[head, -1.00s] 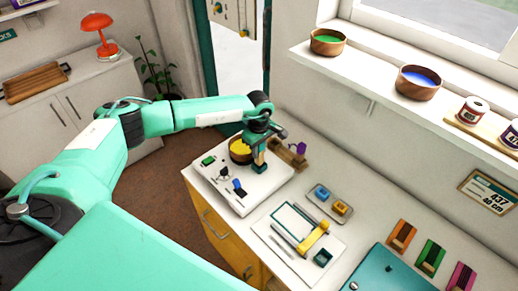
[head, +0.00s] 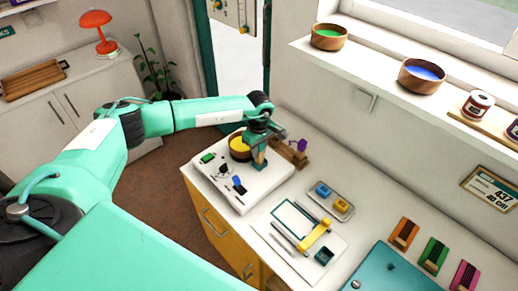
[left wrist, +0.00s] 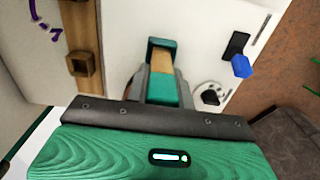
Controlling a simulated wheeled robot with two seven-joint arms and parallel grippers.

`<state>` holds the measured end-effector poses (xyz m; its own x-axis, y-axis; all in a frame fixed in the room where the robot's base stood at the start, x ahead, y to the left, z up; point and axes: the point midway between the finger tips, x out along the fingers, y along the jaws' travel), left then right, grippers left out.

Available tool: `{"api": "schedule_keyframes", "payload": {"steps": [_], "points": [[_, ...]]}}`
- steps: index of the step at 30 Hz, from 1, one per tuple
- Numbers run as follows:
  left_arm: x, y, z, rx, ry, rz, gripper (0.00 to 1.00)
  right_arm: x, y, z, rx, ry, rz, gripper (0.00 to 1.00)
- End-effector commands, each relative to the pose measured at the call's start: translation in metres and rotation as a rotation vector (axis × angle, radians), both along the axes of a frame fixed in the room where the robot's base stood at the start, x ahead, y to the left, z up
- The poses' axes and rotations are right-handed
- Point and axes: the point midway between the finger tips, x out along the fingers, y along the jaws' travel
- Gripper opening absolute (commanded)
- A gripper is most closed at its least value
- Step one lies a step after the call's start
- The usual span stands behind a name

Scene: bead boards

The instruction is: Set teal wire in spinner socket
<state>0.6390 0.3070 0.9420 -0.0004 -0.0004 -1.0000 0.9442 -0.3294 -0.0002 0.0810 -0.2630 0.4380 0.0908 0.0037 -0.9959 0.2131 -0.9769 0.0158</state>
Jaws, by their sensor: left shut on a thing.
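My left gripper (head: 259,161) is over the back right of a white board (head: 236,199), just right of a wooden bowl of yellow beads (head: 238,145), likely the spinner. In the left wrist view, the fingers are shut on a teal-and-tan piece (left wrist: 160,62), which I take as the teal wire's handle. No wire strand shows clearly. A wooden rack (head: 289,152) stands to the right, apart from the held piece; its square hole (left wrist: 82,65) shows in the left wrist view. I cannot make out the spinner socket. My right gripper is not in view.
A purple curly wire (head: 299,144) is at the rack. Green (head: 208,157), black and blue (head: 238,183) pieces lie on the board. A tray with blue and yellow blocks (head: 331,200) and a white sheet with a yellow bar (head: 314,236) lie nearer. Above is a shelf with bowls.

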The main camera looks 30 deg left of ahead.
Motion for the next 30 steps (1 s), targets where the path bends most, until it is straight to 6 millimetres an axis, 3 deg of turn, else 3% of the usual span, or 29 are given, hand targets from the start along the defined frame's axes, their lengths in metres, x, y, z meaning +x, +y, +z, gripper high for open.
{"api": "schedule_keyframes", "payload": {"steps": [15,16,19,30], "points": [[0.0001,-0.0001,-0.0085,0.000,0.000,0.000,0.01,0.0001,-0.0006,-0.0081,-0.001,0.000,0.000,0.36],[0.0001,-0.0001,-0.0085,0.000,0.000,0.000,0.29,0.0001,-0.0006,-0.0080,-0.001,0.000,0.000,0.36],[0.0001,-0.0001,-0.0085,0.000,0.000,0.000,0.49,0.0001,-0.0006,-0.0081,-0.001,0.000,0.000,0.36],[0.0001,0.0000,-0.0050,0.000,0.000,0.000,0.49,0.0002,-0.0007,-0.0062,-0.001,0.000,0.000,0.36]]}}
